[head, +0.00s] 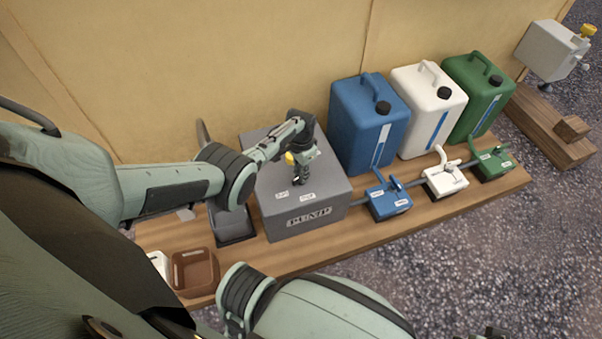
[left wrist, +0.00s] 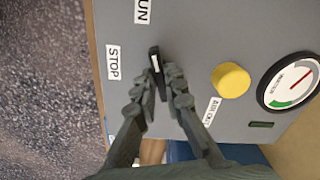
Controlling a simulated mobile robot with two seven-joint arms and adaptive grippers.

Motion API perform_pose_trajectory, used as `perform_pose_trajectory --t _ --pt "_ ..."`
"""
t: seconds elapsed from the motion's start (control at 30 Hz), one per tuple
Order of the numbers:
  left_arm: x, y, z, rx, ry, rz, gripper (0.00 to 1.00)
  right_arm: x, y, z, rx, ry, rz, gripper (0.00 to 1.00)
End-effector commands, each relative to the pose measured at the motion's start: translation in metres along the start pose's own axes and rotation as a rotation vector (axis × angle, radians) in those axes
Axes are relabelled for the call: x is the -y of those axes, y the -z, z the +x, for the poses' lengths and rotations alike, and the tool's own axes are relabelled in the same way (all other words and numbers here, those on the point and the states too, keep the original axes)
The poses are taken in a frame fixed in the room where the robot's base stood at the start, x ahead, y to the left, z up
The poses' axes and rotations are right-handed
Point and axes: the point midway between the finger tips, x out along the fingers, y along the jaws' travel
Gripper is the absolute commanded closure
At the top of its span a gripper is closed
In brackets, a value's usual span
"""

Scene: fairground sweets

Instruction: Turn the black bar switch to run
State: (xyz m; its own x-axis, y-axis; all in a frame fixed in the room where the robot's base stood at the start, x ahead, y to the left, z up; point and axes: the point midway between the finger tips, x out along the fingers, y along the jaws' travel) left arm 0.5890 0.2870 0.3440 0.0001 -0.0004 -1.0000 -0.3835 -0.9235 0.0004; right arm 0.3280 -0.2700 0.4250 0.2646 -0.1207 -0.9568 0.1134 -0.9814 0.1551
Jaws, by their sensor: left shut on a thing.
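The black bar switch (left wrist: 154,62) is on the top of the grey pump box (head: 335,192), with a white mark near one end. In the left wrist view the bar points roughly toward the RUN label (left wrist: 142,10), away from the STOP label (left wrist: 113,62). My left gripper (left wrist: 163,82) is shut on the bar, one finger on each side; in the head view it (head: 302,180) reaches down to the box top and largely hides the switch. Of my right gripper only a dark piece (head: 490,333) may show at the bottom edge of the head view.
A yellow button (left wrist: 230,80) and a round gauge (left wrist: 290,82) are beside the switch. Blue (head: 362,120), white (head: 425,110) and green (head: 474,95) canisters stand behind small valve blocks. A brown tray (head: 194,270) is at the front left of the board.

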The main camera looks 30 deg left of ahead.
Motion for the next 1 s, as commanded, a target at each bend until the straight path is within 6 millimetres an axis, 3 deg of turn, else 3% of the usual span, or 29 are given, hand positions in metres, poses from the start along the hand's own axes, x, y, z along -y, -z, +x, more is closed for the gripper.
perform_pose_trajectory --t 0.27,0.3,0.47,0.8,1.0 --pt "0.000 -0.001 0.001 0.002 0.000 0.003 1.00 0.001 0.001 -0.001 -0.003 0.001 0.000 0.60" --pt "0.000 -0.001 0.001 0.002 0.000 0.003 0.86 0.001 0.002 -0.002 -0.003 0.001 0.000 0.60" --pt "0.000 -0.001 0.000 0.002 0.000 0.002 0.69 0.001 0.002 -0.002 -0.003 0.001 -0.001 0.60" --pt "0.000 0.000 -0.002 0.000 0.001 0.001 0.69 0.001 0.000 -0.003 -0.002 0.001 -0.002 0.60" --pt "0.001 0.000 -0.019 -0.002 0.003 0.001 0.69 0.000 0.001 -0.002 -0.002 0.000 -0.001 0.60"
